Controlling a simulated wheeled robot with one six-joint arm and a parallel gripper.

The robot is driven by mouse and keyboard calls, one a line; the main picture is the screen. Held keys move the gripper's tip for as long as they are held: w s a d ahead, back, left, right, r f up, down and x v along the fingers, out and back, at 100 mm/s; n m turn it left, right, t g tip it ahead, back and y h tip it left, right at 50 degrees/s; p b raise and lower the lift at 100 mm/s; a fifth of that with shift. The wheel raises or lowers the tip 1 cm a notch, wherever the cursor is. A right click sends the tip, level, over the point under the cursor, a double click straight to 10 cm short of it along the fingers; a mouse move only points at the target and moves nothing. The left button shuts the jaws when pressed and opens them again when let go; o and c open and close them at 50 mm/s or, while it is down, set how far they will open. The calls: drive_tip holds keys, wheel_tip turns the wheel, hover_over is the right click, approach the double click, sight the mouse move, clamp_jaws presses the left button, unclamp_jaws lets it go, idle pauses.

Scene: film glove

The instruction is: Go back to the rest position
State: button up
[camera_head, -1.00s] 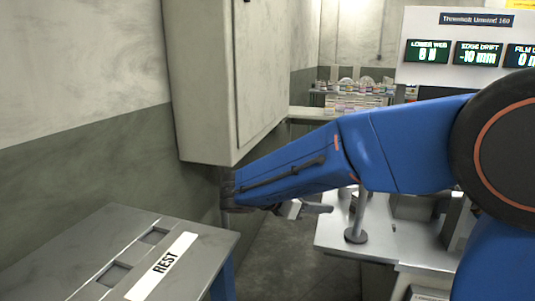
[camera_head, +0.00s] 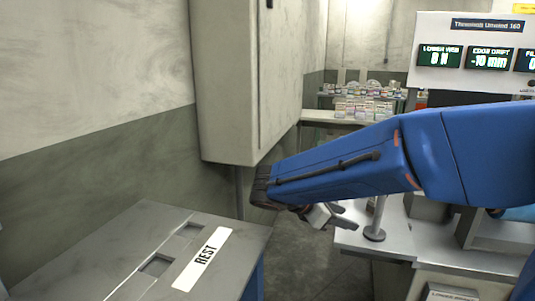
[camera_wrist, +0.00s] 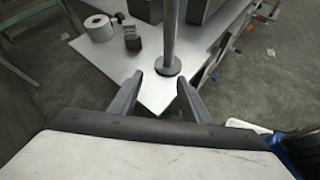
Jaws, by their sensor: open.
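The rest stand (camera_head: 105,250) is a grey metal top with two square recesses and a white label reading REST (camera_head: 203,258). It stands at the lower left in the head view. My gripper (camera_head: 335,216) is at the end of my blue arm, right of the rest stand and apart from it. In the wrist view my gripper (camera_wrist: 160,100) shows two dark fingers spread apart with nothing between them. Beyond them is the corner of a light worktable (camera_wrist: 160,88).
A wall cabinet (camera_head: 228,80) hangs behind my arm. The worktable (camera_head: 385,238) carries a post on a round foot (camera_head: 374,234). Shelves with small goods (camera_head: 365,100) stand at the back.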

drive_tip(key=s+d+f+m+y, duration=0.2)
drive_tip(key=s+m+y, duration=0.1)
drive_tip(key=s+m, duration=0.4)
drive_tip(key=s+d+f+m+y, duration=0.2)
drive_tip(key=s+m, duration=0.4)
drive_tip(key=s, duration=0.3)
drive_tip(key=s+d+f+m+y, duration=0.2)
drive_tip(key=s+d+m+y, duration=0.2)
drive_tip(key=s+m, duration=0.3)
drive_tip(key=shift+s+d+f+m+y, duration=0.3)
drive_tip(key=shift+s+y, duration=0.25)
drive_tip(key=shift+y, duration=0.35)
